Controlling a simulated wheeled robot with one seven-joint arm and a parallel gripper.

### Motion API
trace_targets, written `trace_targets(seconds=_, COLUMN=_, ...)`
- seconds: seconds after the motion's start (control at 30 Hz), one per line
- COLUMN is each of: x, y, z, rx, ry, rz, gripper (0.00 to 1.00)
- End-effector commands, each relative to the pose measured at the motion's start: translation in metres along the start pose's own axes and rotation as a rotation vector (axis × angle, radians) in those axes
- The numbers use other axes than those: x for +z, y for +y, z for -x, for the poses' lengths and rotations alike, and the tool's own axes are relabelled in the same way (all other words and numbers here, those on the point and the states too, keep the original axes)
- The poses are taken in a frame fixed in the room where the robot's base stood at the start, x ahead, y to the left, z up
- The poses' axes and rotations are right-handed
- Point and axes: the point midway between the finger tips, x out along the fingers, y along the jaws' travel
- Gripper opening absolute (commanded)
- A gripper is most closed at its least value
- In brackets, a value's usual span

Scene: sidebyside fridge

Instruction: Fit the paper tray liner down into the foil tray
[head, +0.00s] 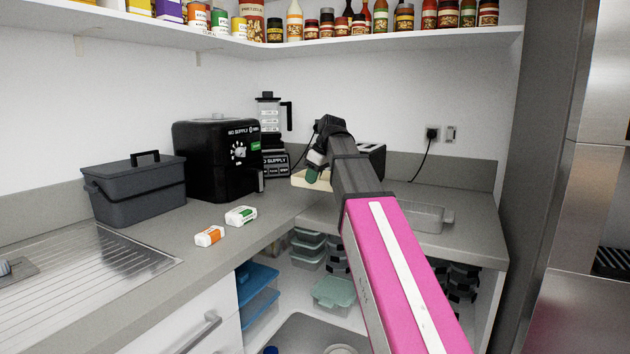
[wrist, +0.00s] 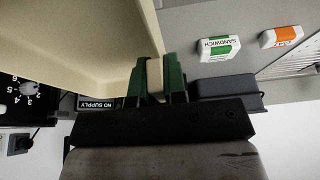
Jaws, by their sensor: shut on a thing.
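The paper tray liner is a cream, shallow-walled piece (head: 303,181), held in the air above the counter near its inner corner. In the wrist view the liner (wrist: 70,45) fills the upper left, with its edge between my green fingertips. My gripper (head: 313,173) is shut on that edge; its fingers also show in the wrist view (wrist: 155,75). A grey, shallow tray (head: 428,216), which looks like the foil tray, lies on the right counter, apart from the liner and to its right. My arm hides part of its left side.
A black air fryer (head: 215,160), a blender (head: 270,120) and a toaster (head: 374,158) stand along the back. Two small packets (head: 240,215) and a dark grey box (head: 135,190) are on the left counter. Open shelving with containers (head: 333,292) lies below the corner.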

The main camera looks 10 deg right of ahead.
Motion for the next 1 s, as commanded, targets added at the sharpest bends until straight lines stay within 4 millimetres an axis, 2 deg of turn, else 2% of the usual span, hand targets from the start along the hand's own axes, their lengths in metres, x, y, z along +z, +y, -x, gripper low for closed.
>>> trace_targets(seconds=0.17, x=0.032, y=0.018, z=0.015, rx=0.001, ry=-0.003, rz=-0.005, gripper=0.00)
trace_targets(seconds=0.5, x=0.111, y=0.054, z=0.052, rx=-0.001, ry=-0.008, rz=-0.007, gripper=0.00)
trace_targets(seconds=1.0, x=0.227, y=0.083, z=0.106, rx=-0.002, ry=-0.003, rz=-0.005, gripper=0.00)
